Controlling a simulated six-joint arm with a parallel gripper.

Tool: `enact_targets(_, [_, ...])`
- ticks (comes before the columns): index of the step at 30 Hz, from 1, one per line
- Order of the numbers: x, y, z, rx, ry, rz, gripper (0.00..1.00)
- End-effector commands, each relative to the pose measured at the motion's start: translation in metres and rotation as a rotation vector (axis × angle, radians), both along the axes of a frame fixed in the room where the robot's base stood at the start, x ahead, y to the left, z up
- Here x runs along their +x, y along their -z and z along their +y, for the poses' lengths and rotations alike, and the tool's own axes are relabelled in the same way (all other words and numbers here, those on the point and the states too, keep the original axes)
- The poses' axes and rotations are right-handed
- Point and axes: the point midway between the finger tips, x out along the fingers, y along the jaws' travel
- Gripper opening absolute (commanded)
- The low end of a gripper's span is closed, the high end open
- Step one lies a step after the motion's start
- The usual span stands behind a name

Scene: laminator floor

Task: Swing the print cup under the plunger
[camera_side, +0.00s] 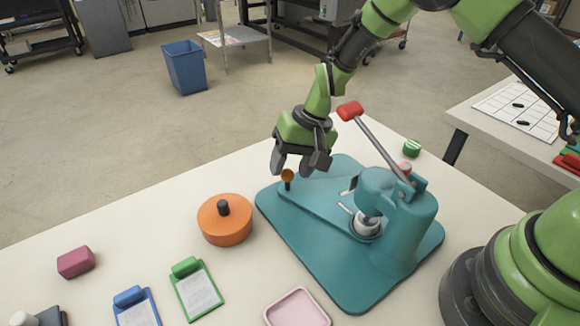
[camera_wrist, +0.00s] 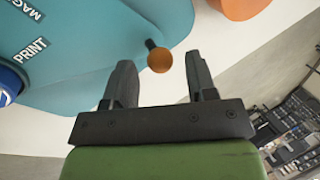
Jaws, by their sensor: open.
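The teal press (camera_side: 390,235) stands on a teal base plate on the table, with a red-knobbed lever (camera_side: 350,110). A swing arm ends in an orange ball knob (camera_side: 287,175), which also shows in the wrist view (camera_wrist: 159,60). A silvery round part (camera_side: 366,224) sits low at the press body; I cannot tell whether it is the print cup. A blue round part (camera_wrist: 8,82) at the wrist view's left edge is mostly cut off, near the label PRINT (camera_wrist: 30,50). My gripper (camera_side: 299,166) is open and empty, just above the knob, which appears between its fingers.
An orange round pot (camera_side: 225,222) stands left of the base plate. A pink tray (camera_side: 297,308), green clipboard (camera_side: 197,290), blue clipboard (camera_side: 137,308) and maroon block (camera_side: 76,262) lie on the table. A green-striped roll (camera_side: 411,148) stands behind the press.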

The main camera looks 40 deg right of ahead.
Motion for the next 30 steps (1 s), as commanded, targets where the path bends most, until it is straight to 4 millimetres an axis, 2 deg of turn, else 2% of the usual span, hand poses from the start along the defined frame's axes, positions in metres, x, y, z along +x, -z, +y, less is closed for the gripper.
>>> enact_targets(4, [0.0008,0.0087,0.0030,-0.001,-0.001,0.000,0.52])
enact_targets(11, [0.0012,0.0092,0.0034,-0.001,-0.001,-0.001,0.52])
enact_targets(12, [0.0012,0.0091,0.0034,-0.001,-0.001,-0.001,0.49])
enact_targets(18, [0.0010,0.0091,0.0033,-0.001,0.000,0.000,0.03])
enact_targets(19, [0.0010,0.0091,0.0033,-0.001,0.000,0.000,0.00])
enact_targets(30, [0.0019,0.0090,0.0013,-0.001,0.023,0.002,0.00])
